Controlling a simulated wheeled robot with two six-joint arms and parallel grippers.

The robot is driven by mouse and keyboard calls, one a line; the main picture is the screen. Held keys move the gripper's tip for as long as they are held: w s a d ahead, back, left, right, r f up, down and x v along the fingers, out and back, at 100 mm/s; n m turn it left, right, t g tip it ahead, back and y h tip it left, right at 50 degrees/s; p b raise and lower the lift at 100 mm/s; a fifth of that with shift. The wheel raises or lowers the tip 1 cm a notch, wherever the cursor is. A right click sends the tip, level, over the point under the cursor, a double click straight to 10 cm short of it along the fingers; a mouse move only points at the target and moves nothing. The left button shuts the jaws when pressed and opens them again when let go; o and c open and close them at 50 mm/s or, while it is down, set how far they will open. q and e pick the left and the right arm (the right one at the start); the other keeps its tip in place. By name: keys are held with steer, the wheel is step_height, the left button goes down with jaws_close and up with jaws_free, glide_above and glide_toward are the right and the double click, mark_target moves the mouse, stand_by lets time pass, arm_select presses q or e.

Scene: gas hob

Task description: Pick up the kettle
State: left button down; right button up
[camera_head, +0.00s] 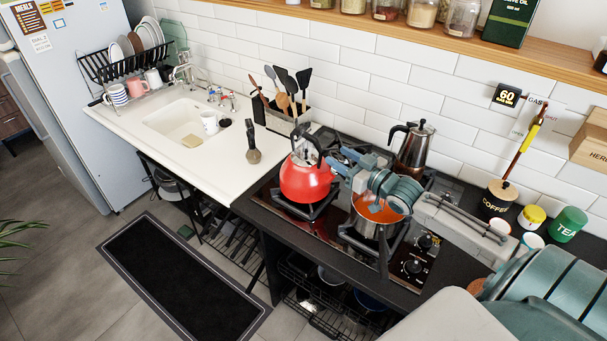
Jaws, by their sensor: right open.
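The red kettle (304,182) stands upright on the left front burner of the gas hob (318,236). Its dark handle arches over the top. My right arm reaches in from the right over the hob. My right gripper (335,158) is open at the right side of the kettle, close to its handle. I cannot tell whether the fingers touch the handle. My left gripper is not in view.
A pot (372,222) with orange contents stands on the front burner under my right arm. A metal moka pot (414,148) stands behind. Utensils (288,90) stand behind the kettle. The white sink counter (215,165) lies left, mostly clear near the hob.

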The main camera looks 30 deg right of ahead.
mark_target(315, 142)
steer(key=shift+f+b+x, duration=0.2)
steer(key=shift+b+x, duration=1.55)
steer(key=shift+b, duration=0.9)
steer(key=shift+w+a+r+b, duration=0.15)
steer(key=shift+w+b, duration=0.25)
steer(key=shift+w, duration=0.1)
steer(key=shift+w+a+r, duration=0.15)
steer(key=shift+w+r, duration=0.05)
steer(key=shift+w, duration=0.35)
steer(key=x, duration=0.4)
steer(key=shift+w, duration=0.1)
jaws_close()
